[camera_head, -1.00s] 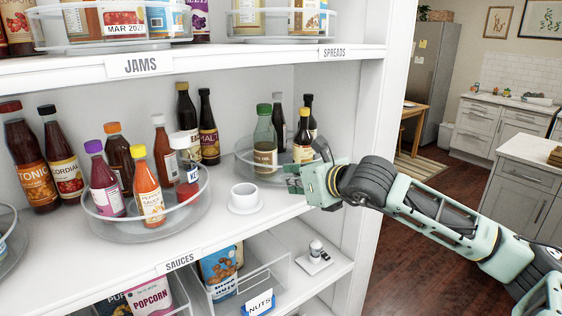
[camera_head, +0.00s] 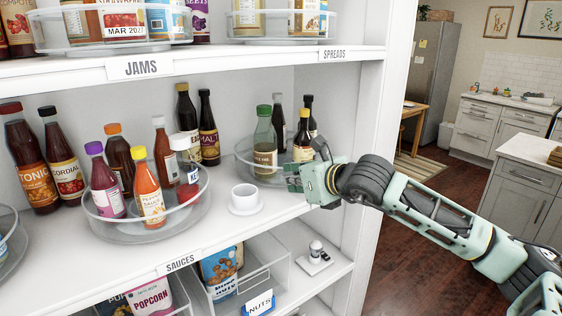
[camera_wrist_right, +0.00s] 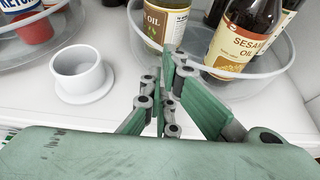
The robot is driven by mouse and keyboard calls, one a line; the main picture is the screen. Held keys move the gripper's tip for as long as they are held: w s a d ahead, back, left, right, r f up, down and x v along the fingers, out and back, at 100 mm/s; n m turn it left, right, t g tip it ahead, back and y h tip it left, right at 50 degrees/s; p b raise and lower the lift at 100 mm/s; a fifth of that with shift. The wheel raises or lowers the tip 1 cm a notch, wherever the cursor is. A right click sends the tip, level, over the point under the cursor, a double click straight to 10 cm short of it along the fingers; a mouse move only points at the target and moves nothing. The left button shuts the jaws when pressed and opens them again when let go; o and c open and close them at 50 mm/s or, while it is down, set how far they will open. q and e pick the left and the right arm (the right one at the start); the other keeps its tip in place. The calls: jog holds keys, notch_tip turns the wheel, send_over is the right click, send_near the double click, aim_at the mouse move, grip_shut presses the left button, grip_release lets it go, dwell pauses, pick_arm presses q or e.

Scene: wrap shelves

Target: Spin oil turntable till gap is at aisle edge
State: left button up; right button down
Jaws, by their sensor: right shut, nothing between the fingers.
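The oil turntable (camera_head: 243,161) is a clear round tray at the right end of the middle shelf. It also shows in the wrist view (camera_wrist_right: 262,72). It holds a green-capped oil bottle (camera_head: 264,140), a yellow-capped sesame oil bottle (camera_head: 303,137) and dark bottles behind. In the wrist view the sesame oil bottle (camera_wrist_right: 240,38) stands on the right and the other oil bottle (camera_wrist_right: 163,22) on the left. My right gripper (camera_head: 290,179) is shut and empty at the tray's front rim; whether it touches the rim is unclear. My left gripper is out of view.
The sauces turntable (camera_head: 135,228) with several bottles is further left. The shelf's upright side panel (camera_head: 352,130) stands to the right. The upper shelf (camera_head: 200,62) is overhead.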

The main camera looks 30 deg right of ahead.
jog(key=shift+w+d, duration=0.35)
jog(key=shift+w, duration=0.2)
jog(key=shift+s+d+f+b, duration=0.2)
jog(key=shift+s+d+b, duration=0.05)
jog(key=shift+d+b, duration=0.25)
jog(key=shift+s+d+b, duration=0.25)
jog(key=shift+d+b, duration=0.1)
jog(key=shift+b, duration=0.1)
jog(key=shift+s+d+r, duration=0.15)
jog(key=shift+r, duration=0.05)
jog(key=shift+s+d+f+b, duration=0.1)
jog(key=shift+d+f+b, duration=0.1)
jog(key=shift+d+b, duration=0.6)
jog(key=shift+s+d+r, duration=0.1)
jog(key=shift+d+r, duration=0.05)
jog(key=shift+d, duration=0.2)
